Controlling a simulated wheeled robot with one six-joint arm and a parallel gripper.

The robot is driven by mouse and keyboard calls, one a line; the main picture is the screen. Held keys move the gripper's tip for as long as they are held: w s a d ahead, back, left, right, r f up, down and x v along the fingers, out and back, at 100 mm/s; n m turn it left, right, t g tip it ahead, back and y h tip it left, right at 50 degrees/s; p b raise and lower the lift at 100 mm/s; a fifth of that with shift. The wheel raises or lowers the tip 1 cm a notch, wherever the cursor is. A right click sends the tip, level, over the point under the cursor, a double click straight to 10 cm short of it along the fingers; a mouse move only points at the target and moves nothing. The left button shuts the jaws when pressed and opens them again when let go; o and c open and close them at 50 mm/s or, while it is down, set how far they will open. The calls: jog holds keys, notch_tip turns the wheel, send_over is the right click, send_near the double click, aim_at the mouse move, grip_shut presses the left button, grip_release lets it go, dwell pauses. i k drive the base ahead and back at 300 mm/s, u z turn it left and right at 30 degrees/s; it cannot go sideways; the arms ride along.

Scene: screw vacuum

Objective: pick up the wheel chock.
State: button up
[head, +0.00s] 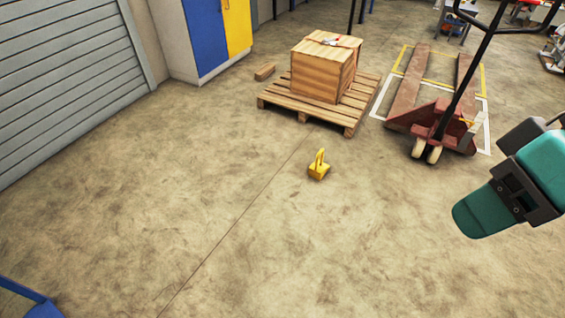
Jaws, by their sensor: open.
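The yellow wheel chock (319,171) sits on the bare concrete floor near the middle of the head view. It has an upright handle-like loop on top. Nothing touches it, and nothing hides it. Teal and black links of my own arm show at the right edge, well to the right of the chock and apart from it. My gripper's fingers do not show in this view.
A wooden pallet (285,101) with a wooden crate (316,75) stands behind the chock. A red pallet jack (434,122) stands back right. A loose wood block (265,72) lies left of the pallet. A blue-yellow cabinet (207,35) stands back left. Floor around the chock is clear.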

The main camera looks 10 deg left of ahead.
aim_at(317, 171)
jog(key=u, duration=0.7)
jog(key=i, duration=0.7)
jog(key=u, duration=0.8)
jog(key=i, duration=1.7)
jog(key=z, duration=1.3)
jog(key=i, duration=0.85)
jog(key=u, duration=0.35)
jog(key=k, duration=0.35)
